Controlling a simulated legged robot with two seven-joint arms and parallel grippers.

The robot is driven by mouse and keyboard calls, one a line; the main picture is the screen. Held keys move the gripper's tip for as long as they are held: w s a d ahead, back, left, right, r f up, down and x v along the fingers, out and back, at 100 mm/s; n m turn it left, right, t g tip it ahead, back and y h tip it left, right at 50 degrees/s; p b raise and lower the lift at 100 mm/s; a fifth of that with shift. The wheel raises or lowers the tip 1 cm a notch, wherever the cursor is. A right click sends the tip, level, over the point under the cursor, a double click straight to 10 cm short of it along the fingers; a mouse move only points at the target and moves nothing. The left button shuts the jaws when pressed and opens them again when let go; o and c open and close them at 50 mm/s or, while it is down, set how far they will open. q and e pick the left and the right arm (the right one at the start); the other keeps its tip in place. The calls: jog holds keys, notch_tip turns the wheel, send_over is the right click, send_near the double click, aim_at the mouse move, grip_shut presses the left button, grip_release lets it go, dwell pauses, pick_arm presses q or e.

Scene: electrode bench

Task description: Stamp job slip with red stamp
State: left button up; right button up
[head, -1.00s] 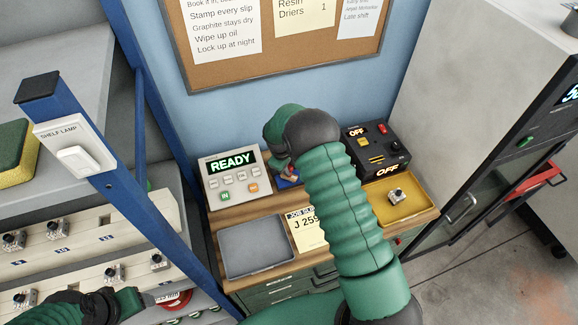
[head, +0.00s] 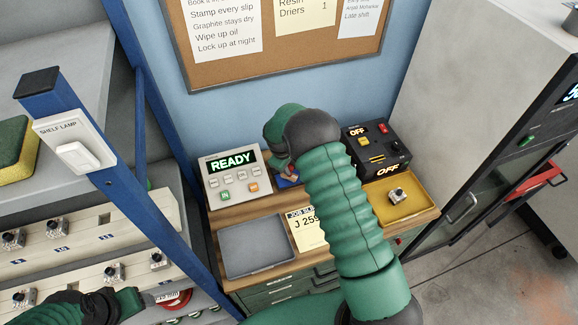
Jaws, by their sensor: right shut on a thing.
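The job slip (head: 303,231) lies on the wooden bench, a pale yellow sheet with a dark header; my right arm hides its right part. My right gripper (head: 289,174) is beyond the slip, over a blue pad (head: 286,182), and is mostly hidden by its own wrist. It is shut on the red stamp, of which hardly anything shows; I cannot tell whether the stamp touches the pad. My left gripper (head: 143,299) is at the lower left by the shelf rack, and its jaws are too unclear to read.
A device reading READY (head: 231,177) stands left of the pad. A black box reading OFF (head: 377,148) stands to the right. A grey tray (head: 257,265) and a yellow tray (head: 416,213) flank the slip. A blue shelf post (head: 125,165) rises at the left.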

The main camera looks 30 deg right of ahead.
dwell(0.4)
jog(key=shift+r+p, duration=2.3)
jog(key=shift+r, duration=1.15)
jog(key=shift+f, duration=0.1)
